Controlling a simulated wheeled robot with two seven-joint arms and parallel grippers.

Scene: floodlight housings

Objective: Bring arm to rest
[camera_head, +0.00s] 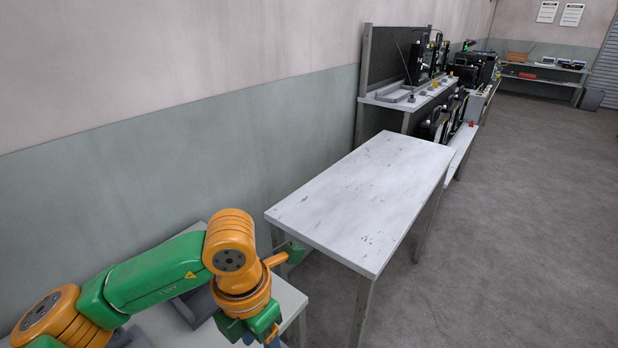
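My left arm, green and orange, reaches in from the lower left and bends down over a small grey table (292,296). My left gripper (268,338) is at the bottom edge of the picture and mostly cut off. Its fingers cannot be made out, so I cannot tell whether it is open or shut, or whether it holds anything. My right arm and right gripper are not in view.
A bare, scuffed white table (365,195) stands right of my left arm. Beyond it, a workbench (395,103) holds dark equipment, with black units (437,127) lower down. A dark grey tray-like object (196,305) lies partly behind my arm. The floor (520,220) at right is clear.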

